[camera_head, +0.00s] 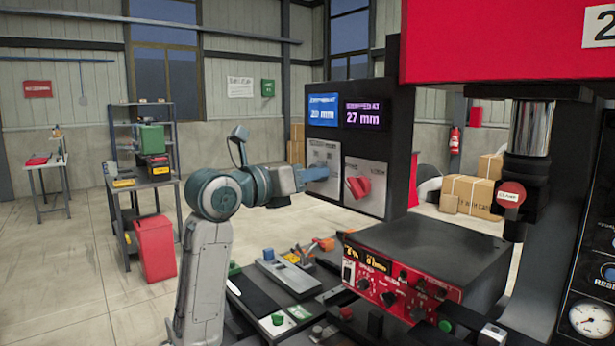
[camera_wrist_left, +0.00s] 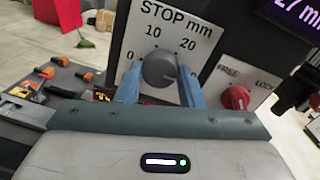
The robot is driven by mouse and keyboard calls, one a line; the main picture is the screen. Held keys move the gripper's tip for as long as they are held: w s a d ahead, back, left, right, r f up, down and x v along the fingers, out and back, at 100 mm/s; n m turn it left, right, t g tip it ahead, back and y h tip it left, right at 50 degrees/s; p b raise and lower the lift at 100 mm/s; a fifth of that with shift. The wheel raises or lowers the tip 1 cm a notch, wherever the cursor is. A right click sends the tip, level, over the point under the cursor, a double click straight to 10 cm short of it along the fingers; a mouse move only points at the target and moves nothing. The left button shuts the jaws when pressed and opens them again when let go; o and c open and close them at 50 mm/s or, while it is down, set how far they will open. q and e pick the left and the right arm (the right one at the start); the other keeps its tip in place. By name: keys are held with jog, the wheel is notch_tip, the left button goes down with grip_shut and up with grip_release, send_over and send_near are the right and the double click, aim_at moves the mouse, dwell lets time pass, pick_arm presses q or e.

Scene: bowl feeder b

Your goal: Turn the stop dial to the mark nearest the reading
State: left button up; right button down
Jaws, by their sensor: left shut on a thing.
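The stop dial (camera_wrist_left: 158,69) is a round grey knob on a white plate (camera_wrist_left: 197,25) marked STOP mm, with 0, 10 and 20 readable in the left wrist view. My left gripper (camera_wrist_left: 159,80) is shut on the dial, one blue finger on each side. In the head view my left gripper (camera_head: 316,174) reaches the panel and hides the dial. The purple display (camera_head: 363,115) reads 27 mm. The blue display (camera_head: 324,110) beside it seems to read 20 mm, but is blurred. I cannot tell the dial's pointer position clearly. My right gripper is out of view.
A red FREE/LOCK knob (camera_wrist_left: 236,97) sits right of the dial; it also shows in the head view (camera_head: 358,187). A black and red control box (camera_head: 425,255) stands on the bench below. Small tools (camera_head: 300,255) lie left of it. A machine column (camera_head: 530,150) stands at right.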

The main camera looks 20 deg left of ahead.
pick_arm(q)
jog(key=shift+f, duration=0.15)
jog(key=o, duration=1)
jog(key=shift+b+v, duration=1.65)
jog(key=shift+v, duration=3.75)
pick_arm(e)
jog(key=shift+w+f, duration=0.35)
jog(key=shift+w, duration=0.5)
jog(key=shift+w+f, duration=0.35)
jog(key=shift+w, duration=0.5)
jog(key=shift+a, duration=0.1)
